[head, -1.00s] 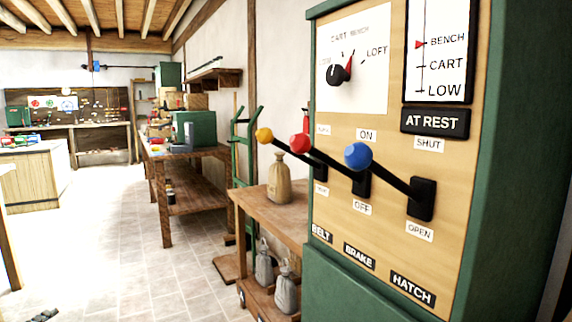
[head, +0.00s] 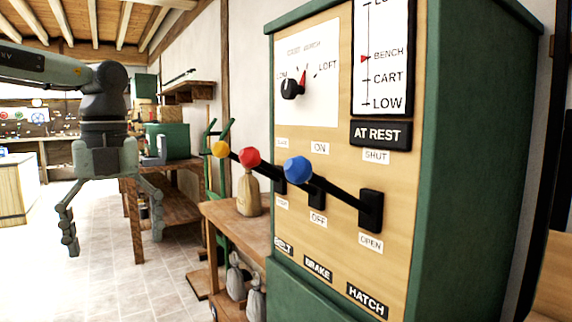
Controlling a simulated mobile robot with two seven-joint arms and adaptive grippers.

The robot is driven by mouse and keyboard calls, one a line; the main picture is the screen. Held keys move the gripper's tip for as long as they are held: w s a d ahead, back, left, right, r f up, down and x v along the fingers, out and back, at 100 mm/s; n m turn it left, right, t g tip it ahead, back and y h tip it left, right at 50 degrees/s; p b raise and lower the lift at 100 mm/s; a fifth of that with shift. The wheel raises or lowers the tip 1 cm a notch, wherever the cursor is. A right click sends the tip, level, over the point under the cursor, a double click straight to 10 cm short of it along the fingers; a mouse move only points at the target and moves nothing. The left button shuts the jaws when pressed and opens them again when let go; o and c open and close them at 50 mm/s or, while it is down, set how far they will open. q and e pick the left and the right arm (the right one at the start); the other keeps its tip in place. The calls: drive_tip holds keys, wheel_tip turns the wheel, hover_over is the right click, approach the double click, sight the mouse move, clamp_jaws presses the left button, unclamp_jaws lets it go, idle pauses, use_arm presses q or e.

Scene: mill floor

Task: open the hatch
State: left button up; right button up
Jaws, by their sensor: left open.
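The hatch lever with a blue knob (head: 298,170) sticks out from the green-framed control panel (head: 350,240), above the HATCH label (head: 367,300). SHUT is marked above its pivot and OPEN below it. Its arm slopes up and out to the left from the pivot. My left gripper (head: 110,240) hangs at the left, fingers spread downward, open and empty. It is apart from the lever, well to its left in the picture. My right gripper is not in view.
A red-knobbed brake lever (head: 249,157) and a yellow-knobbed belt lever (head: 220,149) stand left of the blue one. A dial (head: 292,88) is above. A wooden table (head: 232,219) with a sack (head: 249,194) stands beside the panel. The tiled floor at left is clear.

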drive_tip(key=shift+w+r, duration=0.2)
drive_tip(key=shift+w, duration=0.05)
